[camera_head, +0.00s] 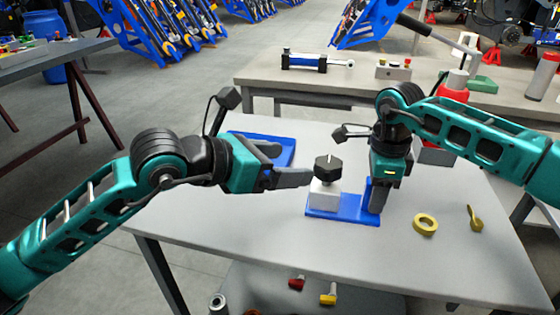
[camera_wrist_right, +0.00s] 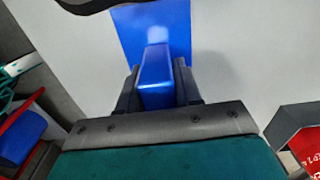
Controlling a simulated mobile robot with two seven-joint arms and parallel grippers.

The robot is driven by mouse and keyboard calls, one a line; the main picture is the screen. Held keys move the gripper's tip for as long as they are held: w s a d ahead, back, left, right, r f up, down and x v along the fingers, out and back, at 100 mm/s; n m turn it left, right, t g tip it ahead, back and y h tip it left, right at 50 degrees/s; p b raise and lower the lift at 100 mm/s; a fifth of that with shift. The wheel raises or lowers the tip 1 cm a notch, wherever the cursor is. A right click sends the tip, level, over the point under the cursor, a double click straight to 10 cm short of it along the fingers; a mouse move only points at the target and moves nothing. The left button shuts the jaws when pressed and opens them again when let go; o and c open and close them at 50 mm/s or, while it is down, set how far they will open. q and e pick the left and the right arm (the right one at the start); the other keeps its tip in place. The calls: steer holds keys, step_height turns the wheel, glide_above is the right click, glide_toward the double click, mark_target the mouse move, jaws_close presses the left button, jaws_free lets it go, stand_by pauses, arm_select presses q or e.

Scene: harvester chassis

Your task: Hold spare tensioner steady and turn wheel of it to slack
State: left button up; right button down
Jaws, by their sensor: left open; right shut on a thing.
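The spare tensioner (camera_head: 350,208) stands on the table with a flat blue base, a white block (camera_head: 324,196) and a black wheel (camera_head: 328,170) on top. My right gripper (camera_head: 378,200) points down and is shut on the tensioner's upright blue part at the base's right end. In the right wrist view that blue part (camera_wrist_right: 157,80) sits between the two fingers, with the blue base (camera_wrist_right: 150,30) beyond. My left gripper (camera_head: 284,163) is open and empty, just left of the wheel. Its fingers point right and do not surround the wheel.
The grey table (camera_head: 250,240) has a blue tray-like part (camera_head: 272,150) behind my left gripper. A yellow ring (camera_head: 425,225) and a small yellow piece (camera_head: 475,218) lie right of the tensioner. A second table (camera_head: 440,100) with tools stands behind. The table's front left is clear.

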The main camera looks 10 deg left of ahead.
stand_by(0.4)
steer(key=c, duration=0.7)
jaws_free()
steer(key=shift+r, duration=0.15)
